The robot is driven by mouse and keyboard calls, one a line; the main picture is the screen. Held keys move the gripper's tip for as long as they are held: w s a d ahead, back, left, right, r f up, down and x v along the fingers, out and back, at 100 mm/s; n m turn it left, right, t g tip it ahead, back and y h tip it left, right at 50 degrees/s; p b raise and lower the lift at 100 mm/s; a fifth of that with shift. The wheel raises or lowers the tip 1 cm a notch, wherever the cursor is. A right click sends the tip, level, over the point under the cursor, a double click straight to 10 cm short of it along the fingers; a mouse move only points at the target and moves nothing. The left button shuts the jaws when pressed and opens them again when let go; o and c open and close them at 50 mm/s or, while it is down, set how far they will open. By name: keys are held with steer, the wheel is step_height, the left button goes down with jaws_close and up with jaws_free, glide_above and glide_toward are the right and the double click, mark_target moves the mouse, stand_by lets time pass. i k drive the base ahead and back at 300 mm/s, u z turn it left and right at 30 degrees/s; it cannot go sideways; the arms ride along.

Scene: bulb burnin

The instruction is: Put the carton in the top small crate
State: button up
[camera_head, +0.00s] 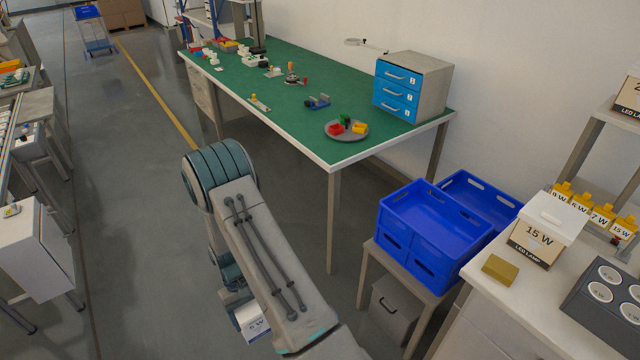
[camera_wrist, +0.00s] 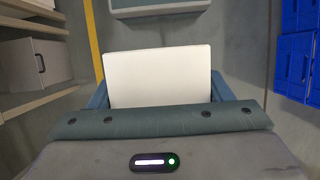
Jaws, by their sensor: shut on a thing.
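A white carton (camera_head: 253,322) with a printed watt label shows low in the head view, partly hidden behind my arm. In the wrist view the carton (camera_wrist: 158,78) shows as a plain pale face between the fingers. My gripper (camera_wrist: 159,92) is shut on it, one finger at each side, above the floor. Blue small crates stand stacked on a low stand to the right of my arm; the top small crate (camera_head: 424,208) is open upward and looks empty. The stack (camera_wrist: 294,66) also shows at the right edge of the wrist view, apart from the carton.
Another blue crate (camera_head: 478,200) stands behind the stack. A 15 W carton (camera_head: 545,236), a tan block (camera_head: 500,270) and a grey lamp holder (camera_head: 606,300) are on the right bench. The green-topped table (camera_head: 285,85) lies ahead. Floor left of my arm is clear.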

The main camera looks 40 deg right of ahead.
mark_target(432, 228)
steer(key=i, duration=1.35)
steer(key=z, duration=3)
